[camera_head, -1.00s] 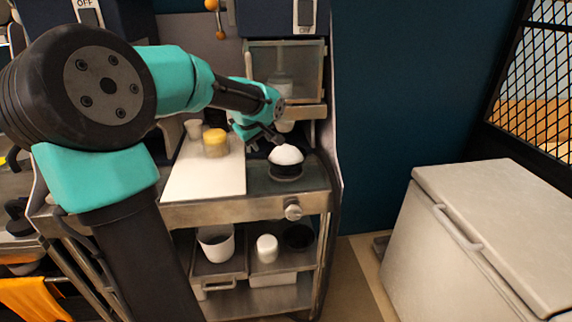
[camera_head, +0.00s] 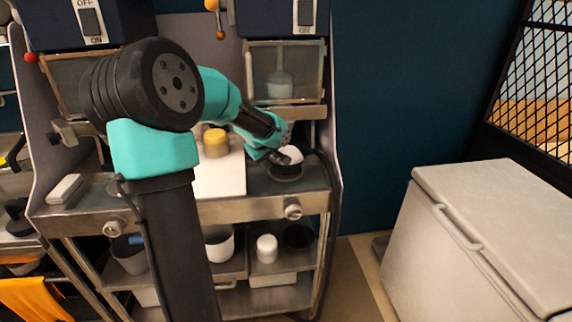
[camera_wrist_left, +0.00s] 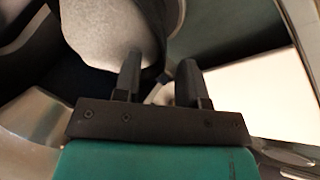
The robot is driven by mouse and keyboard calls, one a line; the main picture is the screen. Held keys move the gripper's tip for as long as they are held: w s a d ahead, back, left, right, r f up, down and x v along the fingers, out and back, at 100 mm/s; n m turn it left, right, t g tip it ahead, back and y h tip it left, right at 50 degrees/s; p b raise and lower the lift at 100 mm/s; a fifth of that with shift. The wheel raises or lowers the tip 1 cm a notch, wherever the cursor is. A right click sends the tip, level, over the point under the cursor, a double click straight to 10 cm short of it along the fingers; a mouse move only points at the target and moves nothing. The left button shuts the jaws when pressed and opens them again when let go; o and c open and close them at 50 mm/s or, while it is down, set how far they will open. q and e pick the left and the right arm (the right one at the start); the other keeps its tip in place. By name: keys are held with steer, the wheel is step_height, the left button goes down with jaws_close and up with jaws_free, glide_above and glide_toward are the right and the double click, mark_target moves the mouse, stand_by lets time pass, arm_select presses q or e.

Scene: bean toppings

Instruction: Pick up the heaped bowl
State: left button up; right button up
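The heaped bowl (camera_head: 286,173) is dark, with a rounded white heap (camera_head: 294,153) on top. It stands at the right end of the steel counter. My left gripper (camera_head: 282,158) is at the bowl's left side and overlaps the heap in the head view. In the left wrist view the speckled pale heap (camera_wrist_left: 100,28) and dark bowl wall (camera_wrist_left: 150,35) fill the upper left. The two fingers (camera_wrist_left: 158,82) stand apart, one in front of the bowl and one just right of its wall. Whether they touch the bowl cannot be told. My right gripper is not in view.
A white board (camera_head: 220,178) lies left of the bowl, with a yellow-topped jar (camera_head: 215,143) at its back. A glass-fronted dispenser (camera_head: 285,75) stands behind. White containers sit on the shelf below. A white chest (camera_head: 500,230) stands at the right.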

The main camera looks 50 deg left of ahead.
mark_target(272, 164)
arm_select(q)
steer(key=shift+x, duration=2.65)
steer(key=shift+r, duration=0.1)
jaws_close()
